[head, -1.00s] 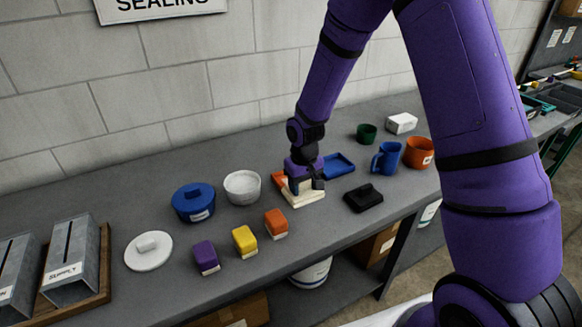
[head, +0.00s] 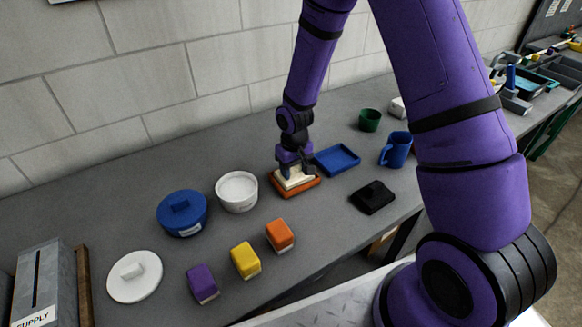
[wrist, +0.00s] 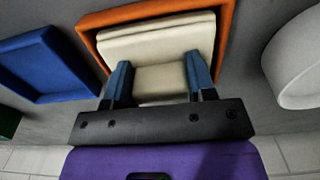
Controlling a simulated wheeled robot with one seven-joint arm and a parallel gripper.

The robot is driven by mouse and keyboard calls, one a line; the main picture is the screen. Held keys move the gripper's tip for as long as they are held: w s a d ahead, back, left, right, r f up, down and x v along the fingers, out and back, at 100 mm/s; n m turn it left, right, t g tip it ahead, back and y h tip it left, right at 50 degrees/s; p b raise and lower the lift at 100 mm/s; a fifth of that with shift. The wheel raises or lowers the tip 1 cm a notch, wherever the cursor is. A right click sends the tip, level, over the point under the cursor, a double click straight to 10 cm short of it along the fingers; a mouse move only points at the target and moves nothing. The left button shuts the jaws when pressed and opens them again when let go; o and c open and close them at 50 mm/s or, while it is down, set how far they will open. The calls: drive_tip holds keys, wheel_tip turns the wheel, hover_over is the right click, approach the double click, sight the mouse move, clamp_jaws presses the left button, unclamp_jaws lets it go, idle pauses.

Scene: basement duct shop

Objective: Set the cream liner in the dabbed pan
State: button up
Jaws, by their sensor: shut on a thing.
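The cream liner (head: 296,180) is at the orange pan (head: 313,185), on the bench near the wall. My gripper (head: 295,170) points down and is shut on the liner's raised middle part. In the wrist view the liner (wrist: 155,42) lies within the orange pan's rim (wrist: 225,22), between my gripper's two blue-grey fingers (wrist: 158,80). I cannot tell whether it rests on the pan's floor. A blue pan (head: 337,159) sits empty just to the right. No dab shows in either pan; the orange pan's floor is mostly covered.
A white bowl (head: 237,191) stands close left of the orange pan, with a blue lidded pot (head: 182,213) beyond. Orange (head: 280,235), yellow (head: 245,260) and purple (head: 202,283) blocks sit in front.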

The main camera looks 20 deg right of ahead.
drive_tip(key=shift+f, duration=0.15)
drive_tip(key=o, duration=0.9)
drive_tip(key=s+d+r+t, duration=0.1)
drive_tip(key=s+r, duration=0.1)
drive_tip(key=r, duration=1)
drive_tip(key=s+d+r+t, duration=0.1)
drive_tip(key=s+d+r, duration=0.15)
drive_tip(key=r, duration=0.95)
drive_tip(key=shift+s+d+r+m+t, duration=0.35)
drive_tip(key=shift+s+d+r+t, duration=0.2)
drive_tip(key=shift+s+r, duration=2.6)
drive_tip(key=shift+s+d+r+m+t, duration=0.5)
drive_tip(key=shift+s+r, duration=1.4)
drive_tip(key=shift+s, duration=2.5)
drive_tip(key=shift+s+d+r+m+t, duration=0.25)
drive_tip(key=shift+s+d+r+t, duration=0.35)
drive_tip(key=shift+s+r, duration=2.55)
